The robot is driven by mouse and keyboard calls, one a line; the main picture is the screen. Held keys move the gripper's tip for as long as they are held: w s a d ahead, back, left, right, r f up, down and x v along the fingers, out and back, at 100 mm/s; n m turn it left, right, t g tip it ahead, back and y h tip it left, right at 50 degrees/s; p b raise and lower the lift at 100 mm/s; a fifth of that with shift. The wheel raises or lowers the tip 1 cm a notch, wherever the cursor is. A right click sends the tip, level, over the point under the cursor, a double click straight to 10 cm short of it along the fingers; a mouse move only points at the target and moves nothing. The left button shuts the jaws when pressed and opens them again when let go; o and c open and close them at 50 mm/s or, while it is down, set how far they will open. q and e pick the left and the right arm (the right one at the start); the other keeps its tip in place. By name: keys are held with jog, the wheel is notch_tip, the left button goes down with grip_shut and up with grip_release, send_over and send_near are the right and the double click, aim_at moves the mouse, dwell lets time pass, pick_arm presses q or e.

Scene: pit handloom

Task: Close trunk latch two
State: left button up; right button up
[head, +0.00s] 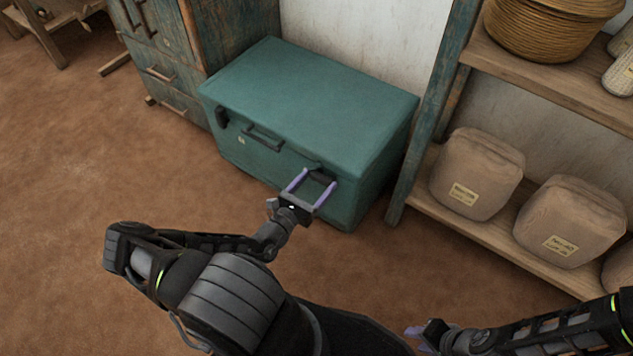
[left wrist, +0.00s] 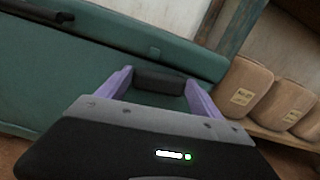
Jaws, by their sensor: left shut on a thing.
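The green trunk (head: 310,100) stands on the floor with its lid down. A dark latch (head: 319,179) sits at the right end of its front, just under the lid edge. My left gripper (head: 320,176) is shut on this latch, with one purple finger at each end of it. The left wrist view shows the dark latch (left wrist: 158,81) spanning between the fingers. A second dark latch (head: 222,117) is at the left end of the front. My right gripper (head: 424,334) is low at the bottom edge, away from the trunk; its finger opening is unclear.
A dark carry handle (head: 263,139) is on the trunk front between the latches. A worn blue-green cabinet (head: 160,60) stands at left. A wooden shelf (head: 480,225) with tan bags (head: 477,173) and a basket (head: 545,25) stands at right. The floor in front is clear.

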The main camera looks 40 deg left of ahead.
pick_arm(q)
jog(key=n+p, duration=0.1)
jog(key=n, duration=0.2)
jog(key=shift+a+r+p, duration=0.2)
jog(key=shift+r+p, duration=0.15)
jog(key=shift+r, duration=0.05)
jog(key=n, duration=0.3)
jog(key=shift+a+r+n+p, duration=0.15)
jog(key=shift+a+n+p, duration=0.15)
jog(key=shift+n+p, duration=0.1)
jog(key=n, duration=0.3)
jog(key=a+n, duration=0.1)
jog(key=n, duration=0.2)
jog(key=a+n+b, duration=0.1)
jog(key=n, duration=0.3)
jog(key=o, duration=1.4)
jog(key=shift+s, duration=0.1)
